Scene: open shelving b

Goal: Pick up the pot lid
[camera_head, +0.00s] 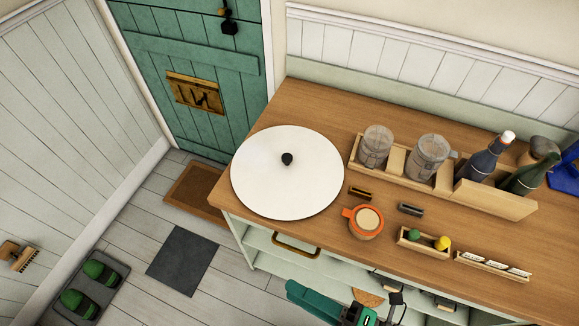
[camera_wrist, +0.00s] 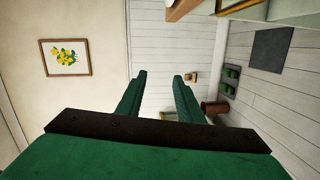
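The pot lid (camera_head: 310,180) is a large white disc with a small black knob (camera_head: 287,158). It lies knob up at the left end of the wooden counter (camera_head: 330,105) in the head view, its left edge close to the counter's edge. My gripper (camera_wrist: 158,79) is open, with two green fingers apart and nothing between them in the wrist view. Part of my green and black arm shows at the bottom of the head view, in front of the counter and apart from the lid. The wrist view does not show the lid.
Right of the lid stand an orange-rimmed cup (camera_head: 367,220), a wooden rack with jars (camera_head: 430,157) and bottles, and a small tray (camera_head: 421,243). A green door (camera_head: 190,70) is behind left. The floor left of the counter holds a grey mat (camera_head: 182,260) and a shoe tray (camera_head: 92,285).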

